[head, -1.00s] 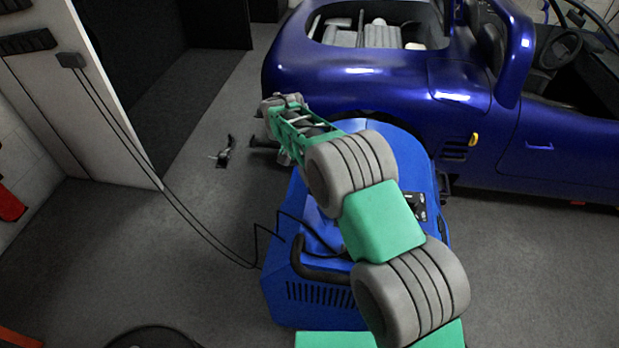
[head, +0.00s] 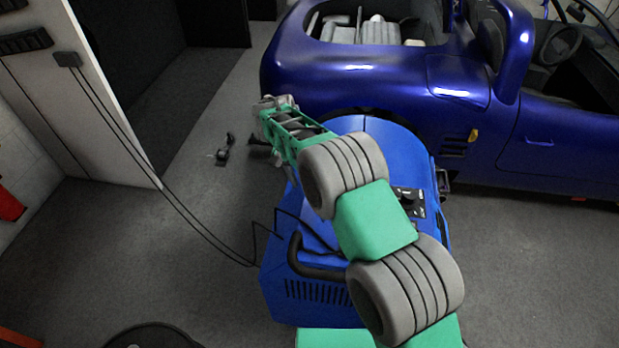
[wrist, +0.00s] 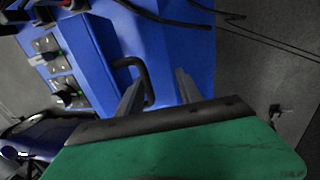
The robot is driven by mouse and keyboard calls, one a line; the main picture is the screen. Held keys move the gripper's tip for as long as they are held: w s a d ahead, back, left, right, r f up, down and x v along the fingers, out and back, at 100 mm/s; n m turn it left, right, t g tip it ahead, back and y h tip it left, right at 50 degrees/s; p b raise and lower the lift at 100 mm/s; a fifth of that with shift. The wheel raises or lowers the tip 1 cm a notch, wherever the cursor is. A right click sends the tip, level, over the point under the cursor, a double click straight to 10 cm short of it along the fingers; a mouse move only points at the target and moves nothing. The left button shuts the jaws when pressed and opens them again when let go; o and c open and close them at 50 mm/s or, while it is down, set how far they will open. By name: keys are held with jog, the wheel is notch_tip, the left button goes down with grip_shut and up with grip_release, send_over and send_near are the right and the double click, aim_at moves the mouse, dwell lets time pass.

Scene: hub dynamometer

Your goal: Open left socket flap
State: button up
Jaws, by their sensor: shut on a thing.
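The blue dynamometer unit (head: 275,275) stands on the floor beside the car. Its dark panel (head: 411,202) shows partly behind my arm. In the wrist view, grey plates (wrist: 58,68) with black and green parts line the unit's left side; which one is the left socket flap I cannot tell. My gripper (head: 268,105) is at the upper left, past the unit's far left edge. In the wrist view, its two grey fingers (wrist: 160,92) stand apart, pointing towards the unit and away from the plates. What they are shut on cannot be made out.
A curved black handle (head: 298,262) is on the unit's near side. Cables (head: 205,238) hang from the wall to the unit. A blue car (head: 375,75) stands behind. A small dark object (head: 224,152) lies on the floor. Grey floor at left is mostly clear.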

jog(key=shift+a+f, duration=0.15)
jog(key=shift+a, duration=0.2)
dwell(0.5)
jog(key=p+v, duration=0.1)
jog(key=v, duration=0.7)
jog(key=shift+d, duration=0.2)
jog(key=shift+s, duration=0.1)
